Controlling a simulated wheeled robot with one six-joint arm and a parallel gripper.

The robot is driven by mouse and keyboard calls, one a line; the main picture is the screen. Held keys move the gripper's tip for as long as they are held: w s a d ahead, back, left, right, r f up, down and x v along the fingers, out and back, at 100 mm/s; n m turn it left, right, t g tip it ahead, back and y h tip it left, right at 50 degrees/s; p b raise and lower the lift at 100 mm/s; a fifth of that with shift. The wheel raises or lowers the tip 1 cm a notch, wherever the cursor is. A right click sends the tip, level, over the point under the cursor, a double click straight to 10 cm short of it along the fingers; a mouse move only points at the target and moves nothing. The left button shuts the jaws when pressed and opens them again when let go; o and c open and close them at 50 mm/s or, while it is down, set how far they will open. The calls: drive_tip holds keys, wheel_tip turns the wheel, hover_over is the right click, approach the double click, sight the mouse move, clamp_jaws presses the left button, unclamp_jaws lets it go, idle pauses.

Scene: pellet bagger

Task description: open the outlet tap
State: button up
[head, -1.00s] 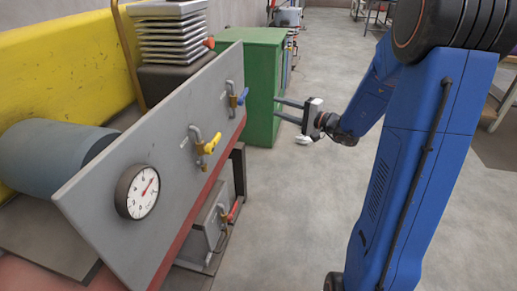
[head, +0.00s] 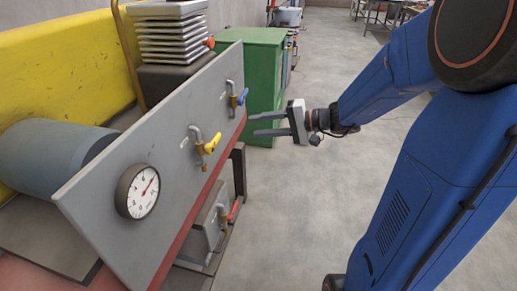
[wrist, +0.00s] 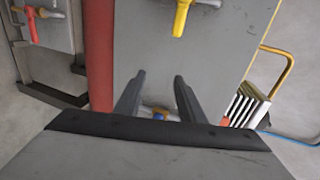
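Three taps show: a blue-handled tap (head: 241,97) and a yellow-handled tap (head: 211,143) on the tilted grey panel (head: 95,180), and a red-handled tap (head: 232,211) on a box below. Their labels are too small to read, so I cannot tell which is the outlet. My gripper (head: 253,125) is open and empty, right of the panel, with its fingers pointing left. It touches no tap. In the wrist view, the blue handle (wrist: 159,117) shows between the fingers (wrist: 159,78), partly hidden by my gripper. The yellow handle (wrist: 182,17) is at the top, the red handle (wrist: 31,22) top left.
A round gauge (head: 143,191) sits at the panel's near end. A green cabinet (head: 265,85) stands behind my gripper, and a stack of grey plates (head: 168,30) stands beyond the panel. Open floor (head: 310,225) lies to the right of the panel.

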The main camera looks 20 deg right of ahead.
drive_tip(key=s+a+f+n+g+h, duration=0.1)
drive_tip(key=s+a+n+g, duration=0.1)
drive_tip(key=s, duration=0.7)
drive_tip(key=shift+s+a+f+g+h, duration=0.15)
drive_tip(key=shift+s+a+g+h, duration=0.15)
drive_tip(key=shift+a+g, duration=0.5)
